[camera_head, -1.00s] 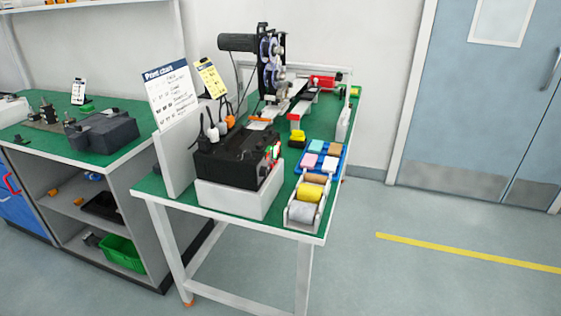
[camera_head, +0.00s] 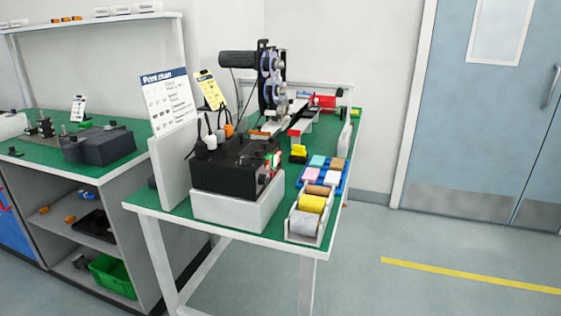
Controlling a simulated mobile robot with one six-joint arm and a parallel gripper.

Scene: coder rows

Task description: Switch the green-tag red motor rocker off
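A black control box (camera_head: 236,168) sits on a white block (camera_head: 238,207) at the near part of the green-topped table. Small red and green parts (camera_head: 271,166) show on its right-hand face, seen at a steep angle. I cannot tell from here which of them is the green-tag red motor rocker, or which way any rocker is set. White and orange plugs with dark cables stand at the back of the box. My gripper is not in view.
A tray of rolls (camera_head: 292,227) and a blue tray (camera_head: 343,181) with coloured blocks stand right of the box. A white panel (camera_head: 173,165) with a chart stands left. A black motor machine (camera_head: 271,80) is behind. Floor right of the table is clear.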

